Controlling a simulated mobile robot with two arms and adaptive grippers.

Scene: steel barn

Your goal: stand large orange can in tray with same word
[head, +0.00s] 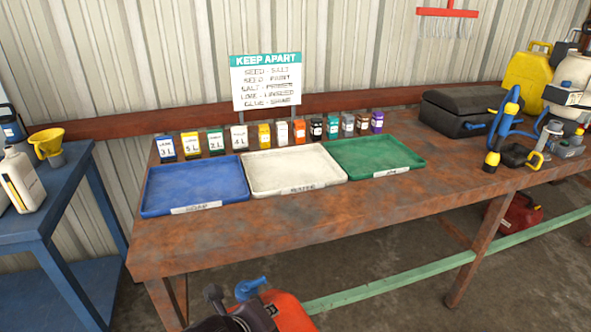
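An orange-red container (288,314) with a blue top part and a small dark label shows in front of the table at the bottom edge, which cuts it off. I cannot tell whether it is the large orange can. A smaller orange can (299,132) stands upright in the row of cans behind the trays. A blue tray (160,205), a white tray (260,186) and a green tray (365,171) lie side by side, all empty. Each has a front label too small to read surely.
Several cans, including a blue one (166,149) and a purple one (377,122), line the table's back. A sign (266,82) headed KEEP APART stands behind. A black case (465,110) and tools occupy the right. The rusty table (300,222) is clear before the trays.

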